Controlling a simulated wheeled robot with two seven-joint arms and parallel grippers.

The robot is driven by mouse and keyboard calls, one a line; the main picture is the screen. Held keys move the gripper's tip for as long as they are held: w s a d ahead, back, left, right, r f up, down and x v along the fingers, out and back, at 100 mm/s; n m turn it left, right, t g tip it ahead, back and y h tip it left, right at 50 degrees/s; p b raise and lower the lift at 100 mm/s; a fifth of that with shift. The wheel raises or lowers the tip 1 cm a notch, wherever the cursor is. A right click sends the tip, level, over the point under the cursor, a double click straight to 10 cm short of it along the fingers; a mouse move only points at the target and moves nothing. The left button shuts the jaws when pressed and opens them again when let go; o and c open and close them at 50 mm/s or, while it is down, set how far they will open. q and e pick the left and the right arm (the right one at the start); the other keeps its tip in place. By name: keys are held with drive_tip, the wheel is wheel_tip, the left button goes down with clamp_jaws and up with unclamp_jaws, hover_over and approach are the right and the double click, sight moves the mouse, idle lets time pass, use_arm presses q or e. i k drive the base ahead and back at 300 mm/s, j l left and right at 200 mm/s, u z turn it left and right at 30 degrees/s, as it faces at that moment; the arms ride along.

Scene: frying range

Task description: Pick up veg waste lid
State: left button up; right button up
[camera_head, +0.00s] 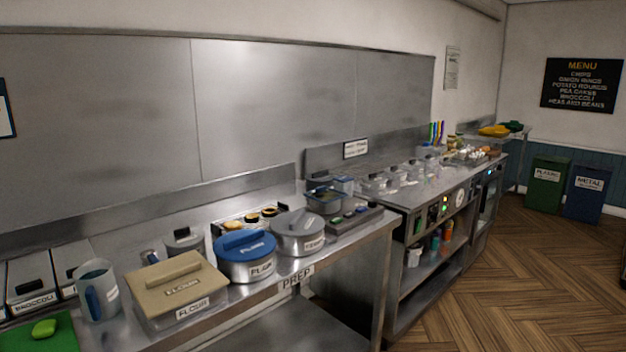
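I cannot make out a label reading veg waste on any lid. A tan lid (174,280) with a bar handle covers a square container at the front of the prep counter, labelled flour. A blue lid (245,245) covers a round pot beside it. A grey lid (297,222) covers another round pot to the right. A smaller grey lidded pot (184,241) stands behind the square container. At the far left are grey lidded bins (32,280), one labelled broccoli. Neither of my grippers is in view.
A blue-grey jug (97,290) and a green board (40,335) with a green item stand at the left. A scale (355,218) sits near the prep counter's right end. Green (544,185) and blue (587,192) bins stand by the far wall. The wooden floor (520,270) at right is clear.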

sight(322, 177)
drive_tip(key=i+l+u, duration=0.25)
drive_tip(key=i+l, duration=0.3)
drive_tip(key=i, duration=0.2)
drive_tip(key=i+l+u, duration=0.25)
drive_tip(key=i+l, duration=0.45)
drive_tip(key=i+l+u, duration=0.25)
drive_tip(key=i+l, duration=0.4)
drive_tip(key=l, duration=0.2)
